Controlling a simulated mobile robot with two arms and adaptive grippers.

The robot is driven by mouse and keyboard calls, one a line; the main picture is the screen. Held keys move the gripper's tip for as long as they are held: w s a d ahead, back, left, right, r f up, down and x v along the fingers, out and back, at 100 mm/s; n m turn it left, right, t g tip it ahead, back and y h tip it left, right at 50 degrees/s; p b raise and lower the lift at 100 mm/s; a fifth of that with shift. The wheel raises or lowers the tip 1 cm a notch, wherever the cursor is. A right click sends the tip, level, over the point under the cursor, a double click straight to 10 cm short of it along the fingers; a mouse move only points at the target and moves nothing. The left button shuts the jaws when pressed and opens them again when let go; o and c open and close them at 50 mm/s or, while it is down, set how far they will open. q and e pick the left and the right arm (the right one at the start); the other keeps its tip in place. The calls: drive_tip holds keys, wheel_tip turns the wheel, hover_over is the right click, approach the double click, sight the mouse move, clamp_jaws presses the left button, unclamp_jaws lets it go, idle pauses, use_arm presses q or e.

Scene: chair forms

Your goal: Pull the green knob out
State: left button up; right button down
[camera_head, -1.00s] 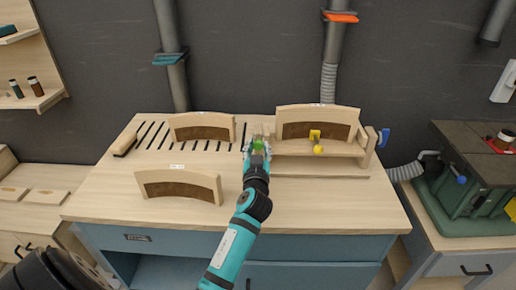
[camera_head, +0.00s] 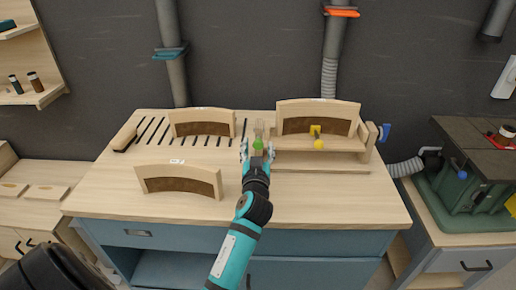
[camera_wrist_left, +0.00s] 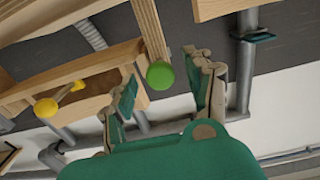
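The green knob (camera_head: 258,144) is a small round ball at the left end of the wooden fixture on the workbench. In the left wrist view the green knob (camera_wrist_left: 160,75) sits at the end of a pale wooden bar, in the gap between the fingers. My left gripper (camera_head: 257,151) is open around this gap. In the left wrist view the left gripper's (camera_wrist_left: 166,88) two fingers stand apart, with clear space between each finger and the knob. No contact shows. My right gripper is not in view.
A yellow knob (camera_head: 319,144) sticks out of the fixture to the right, and a blue knob (camera_head: 384,132) is at its right end. Curved wooden backrests (camera_head: 180,181) stand on the workbench (camera_head: 320,205). The bench front is clear.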

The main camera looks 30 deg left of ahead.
use_arm(q)
drive_tip(key=shift+w+r, duration=0.1)
drive_tip(key=shift+r, duration=0.1)
wheel_tip(320, 180, up, 10)
drive_tip(key=shift+f, duration=0.2)
drive_tip(key=shift+f, duration=0.15)
idle(0.6)
